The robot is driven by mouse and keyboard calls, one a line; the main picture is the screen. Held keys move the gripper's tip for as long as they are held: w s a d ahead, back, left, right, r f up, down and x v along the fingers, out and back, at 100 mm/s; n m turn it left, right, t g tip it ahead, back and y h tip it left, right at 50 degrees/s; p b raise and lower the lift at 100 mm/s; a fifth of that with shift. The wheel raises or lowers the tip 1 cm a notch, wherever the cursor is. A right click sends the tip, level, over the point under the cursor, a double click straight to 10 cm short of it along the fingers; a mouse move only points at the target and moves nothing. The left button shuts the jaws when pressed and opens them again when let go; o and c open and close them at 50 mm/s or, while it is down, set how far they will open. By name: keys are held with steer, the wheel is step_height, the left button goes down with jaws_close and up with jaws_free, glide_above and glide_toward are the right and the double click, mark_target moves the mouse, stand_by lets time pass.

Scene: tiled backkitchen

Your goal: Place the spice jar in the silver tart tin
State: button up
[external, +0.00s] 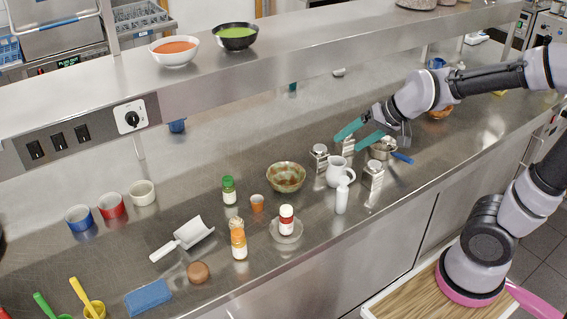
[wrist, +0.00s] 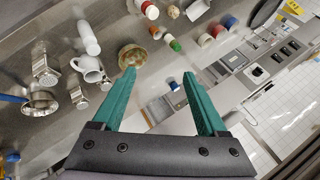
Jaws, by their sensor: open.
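I cannot tell which jar is meant. My gripper (external: 348,143) is open and empty, raised over the back right of the counter, well away from the jars; its two teal fingers also show in the wrist view (wrist: 159,73).
A scoop (external: 185,238) lies left. A shelf with two bowls runs above the counter's back.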

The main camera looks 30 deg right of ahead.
steer(key=s+d+r+h, duration=0.2)
steer(key=s+d+r, duration=0.3)
steer(key=s+d, duration=0.3)
steer(key=s, duration=0.3)
steer(key=shift+s+d+n, duration=0.25)
steer(key=shift+d+n, duration=0.15)
